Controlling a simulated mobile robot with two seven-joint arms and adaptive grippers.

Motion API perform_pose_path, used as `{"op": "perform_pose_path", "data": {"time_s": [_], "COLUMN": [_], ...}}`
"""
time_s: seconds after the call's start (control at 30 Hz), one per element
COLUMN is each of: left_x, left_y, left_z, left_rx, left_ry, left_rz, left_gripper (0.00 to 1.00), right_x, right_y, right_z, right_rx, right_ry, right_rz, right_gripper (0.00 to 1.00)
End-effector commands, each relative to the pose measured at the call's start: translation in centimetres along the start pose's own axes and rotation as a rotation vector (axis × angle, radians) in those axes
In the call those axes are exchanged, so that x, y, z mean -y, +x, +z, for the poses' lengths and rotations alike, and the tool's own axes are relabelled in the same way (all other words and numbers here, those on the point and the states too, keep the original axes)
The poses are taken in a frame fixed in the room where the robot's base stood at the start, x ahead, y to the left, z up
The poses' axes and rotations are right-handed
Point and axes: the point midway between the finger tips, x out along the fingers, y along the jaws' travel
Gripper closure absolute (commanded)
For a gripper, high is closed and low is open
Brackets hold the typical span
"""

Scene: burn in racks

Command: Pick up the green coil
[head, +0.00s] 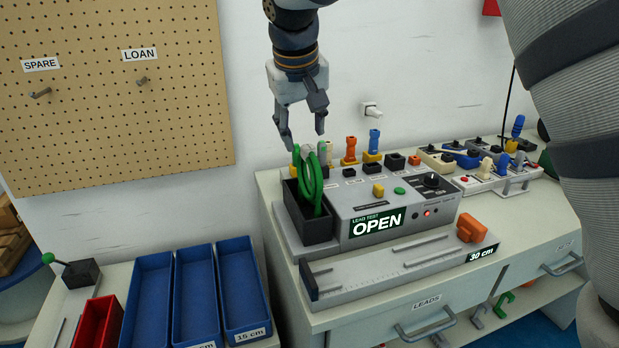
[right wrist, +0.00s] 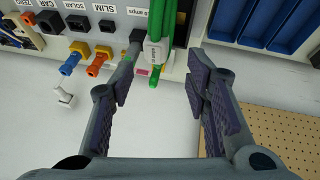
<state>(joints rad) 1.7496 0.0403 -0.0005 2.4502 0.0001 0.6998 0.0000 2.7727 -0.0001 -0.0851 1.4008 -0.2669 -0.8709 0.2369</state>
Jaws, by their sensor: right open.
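The green coil (head: 311,183) stands upright in a black open box at the left end of the grey lead tester. Its loops rise above the box rim, and its lower part is hidden inside. In the right wrist view the coil (right wrist: 155,22) shows with a pale labelled band around it and a green tip. My right gripper (head: 304,137) hangs just above the coil, open and empty. In the right wrist view its fingers (right wrist: 160,78) are spread, with the coil beyond them, between their lines. My left gripper is not in view.
The black box (head: 304,227) sits beside the tester (head: 400,203), whose display reads OPEN. Orange and blue plugs (head: 350,150) stand close behind, right of the gripper. Blue trays (head: 197,295) lie lower left. A pegboard (head: 120,110) hangs on the wall at left.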

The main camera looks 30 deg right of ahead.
Motion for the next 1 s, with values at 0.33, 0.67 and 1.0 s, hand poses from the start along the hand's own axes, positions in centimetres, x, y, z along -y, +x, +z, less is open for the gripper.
{"op": "perform_pose_path", "data": {"time_s": [0.33, 0.67, 1.0], "left_x": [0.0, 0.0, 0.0], "left_y": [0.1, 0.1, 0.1], "left_z": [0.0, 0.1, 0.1], "left_rx": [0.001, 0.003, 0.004], "left_ry": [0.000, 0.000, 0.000], "left_rz": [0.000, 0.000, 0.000], "left_gripper": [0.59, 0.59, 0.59], "right_x": [-0.2, -0.2, -0.2], "right_y": [5.5, 6.2, 6.2], "right_z": [1.1, 1.0, 1.0], "right_rx": [0.001, -0.005, -0.005], "right_ry": [0.000, 0.001, 0.001], "right_rz": [0.000, -0.001, 0.000], "right_gripper": [0.57, 0.66, 1.00]}}
